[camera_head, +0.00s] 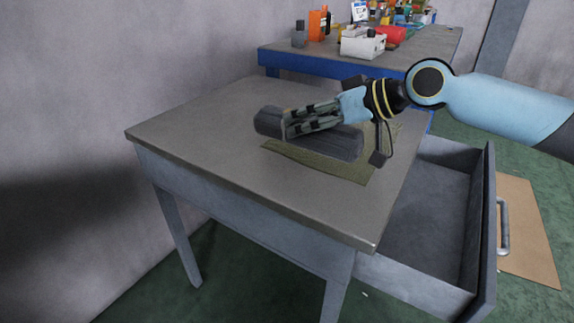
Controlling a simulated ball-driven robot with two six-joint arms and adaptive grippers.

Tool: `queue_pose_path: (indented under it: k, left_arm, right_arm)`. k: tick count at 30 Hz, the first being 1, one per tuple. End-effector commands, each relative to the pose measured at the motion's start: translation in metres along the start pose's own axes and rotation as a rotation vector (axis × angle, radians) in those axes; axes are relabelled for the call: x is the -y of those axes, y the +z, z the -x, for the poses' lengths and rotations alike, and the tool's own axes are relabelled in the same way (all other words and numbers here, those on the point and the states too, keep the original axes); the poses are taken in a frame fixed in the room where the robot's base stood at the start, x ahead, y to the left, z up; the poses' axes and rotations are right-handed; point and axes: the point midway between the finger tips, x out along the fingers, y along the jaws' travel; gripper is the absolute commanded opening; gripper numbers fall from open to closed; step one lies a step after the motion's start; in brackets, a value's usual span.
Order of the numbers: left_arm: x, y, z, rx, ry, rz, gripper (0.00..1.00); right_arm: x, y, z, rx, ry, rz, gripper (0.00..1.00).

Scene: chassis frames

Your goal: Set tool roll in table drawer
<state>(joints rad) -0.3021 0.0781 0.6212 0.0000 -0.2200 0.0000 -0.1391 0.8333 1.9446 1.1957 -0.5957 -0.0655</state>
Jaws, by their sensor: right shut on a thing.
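The tool roll (338,142) is a dark grey cylinder over the table top (200,120), above an olive mat (335,170). My right gripper (288,126) reaches in from the right and is shut on the tool roll near its middle. I cannot tell whether the roll touches the mat or is slightly raised. The table drawer (425,215) is pulled out on the right side of the table. Its inside looks empty in the part I see, and its handle (503,226) faces right. My left gripper is not in view.
A blue workbench (330,64) behind the table holds an orange container (318,24), a white box (362,42), a red item (392,36) and several small things. A brown flat sheet (530,235) lies on the green floor beyond the drawer. The table's left part is clear.

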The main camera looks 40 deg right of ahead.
Motion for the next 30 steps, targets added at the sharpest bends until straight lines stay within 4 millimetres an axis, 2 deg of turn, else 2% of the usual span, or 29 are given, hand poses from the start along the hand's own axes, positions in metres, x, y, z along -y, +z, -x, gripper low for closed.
queue_pose_path:
  k: [1,4,7,12,17,21,30]
  left_arm:
    - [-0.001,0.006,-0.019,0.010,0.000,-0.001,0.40]
    - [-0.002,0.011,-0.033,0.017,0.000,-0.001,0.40]
    - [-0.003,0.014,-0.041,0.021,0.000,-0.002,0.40]
    - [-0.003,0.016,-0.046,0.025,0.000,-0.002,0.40]
    - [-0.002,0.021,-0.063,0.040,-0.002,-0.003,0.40]
    - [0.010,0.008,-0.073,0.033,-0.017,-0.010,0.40]
    - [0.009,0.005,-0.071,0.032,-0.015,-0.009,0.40]
  right_arm:
    - [0.001,0.008,-0.019,-0.008,-0.004,-0.005,0.00]
    - [0.006,0.010,-0.039,-0.005,-0.003,-0.004,0.00]
    - [0.009,0.010,-0.050,-0.004,-0.002,-0.002,0.00]
    - [0.011,0.011,-0.057,-0.001,0.000,0.001,0.00]
    - [0.004,0.029,-0.067,0.002,0.000,0.000,0.00]
    - [-0.002,0.043,-0.075,0.002,0.000,0.000,0.00]
    - [-0.001,0.040,-0.073,-0.002,-0.001,0.001,0.00]
